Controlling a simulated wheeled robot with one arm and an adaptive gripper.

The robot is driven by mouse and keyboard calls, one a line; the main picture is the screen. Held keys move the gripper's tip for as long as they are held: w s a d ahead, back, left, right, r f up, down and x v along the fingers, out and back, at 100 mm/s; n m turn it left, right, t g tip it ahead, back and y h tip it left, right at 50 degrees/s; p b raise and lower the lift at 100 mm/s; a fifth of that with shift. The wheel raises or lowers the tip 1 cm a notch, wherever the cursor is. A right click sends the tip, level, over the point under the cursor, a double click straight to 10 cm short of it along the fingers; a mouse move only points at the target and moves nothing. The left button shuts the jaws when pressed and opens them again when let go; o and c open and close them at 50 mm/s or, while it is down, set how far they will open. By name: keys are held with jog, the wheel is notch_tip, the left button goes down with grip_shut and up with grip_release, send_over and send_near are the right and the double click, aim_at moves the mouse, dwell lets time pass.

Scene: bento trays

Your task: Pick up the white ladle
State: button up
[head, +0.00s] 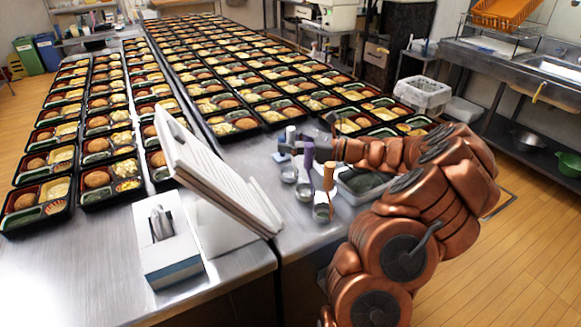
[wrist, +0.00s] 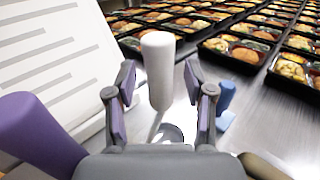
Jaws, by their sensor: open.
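The white ladle stands upright on the steel counter. Its white handle (wrist: 158,65) is between the two open fingers of my gripper (wrist: 159,84) in the wrist view, with a gap on each side. The top of that handle (head: 290,134) shows in the head view, beside my gripper (head: 293,148). The fingers are not closed on it. Its lower part is partly hidden by my gripper in the wrist view.
A purple-handled ladle (head: 309,157) and an orange-handled ladle (head: 329,177) stand close by. A blue handle (wrist: 226,95) is just right of my gripper. A tilted white board (head: 215,175) stands left. Rows of bento trays (head: 262,125) fill the counter behind.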

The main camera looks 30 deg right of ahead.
grip_shut()
dwell(0.3)
dwell(0.3)
